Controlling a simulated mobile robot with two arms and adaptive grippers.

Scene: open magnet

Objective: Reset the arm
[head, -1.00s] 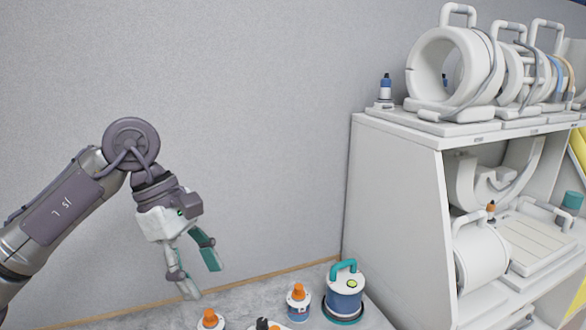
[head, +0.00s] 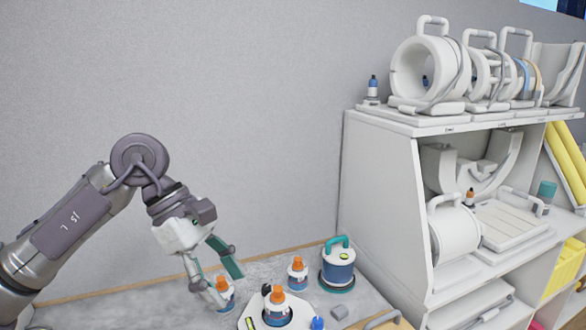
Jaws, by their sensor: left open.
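My left gripper (head: 224,276) comes in from the left above the grey worktop. Its fingers are apart, with teal pads, and point down. A small blue and white pot with an orange top (head: 226,293) stands close behind or beside the fingertips; I cannot tell if they touch. No object is seen lifted in the gripper. My right arm does not show.
A white base with an orange-topped knob (head: 277,308), a second orange-topped pot (head: 298,275) and a blue canister with a teal handle (head: 338,264) stand on the worktop (head: 130,308). A white shelf (head: 385,210) holding coils stands at the right.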

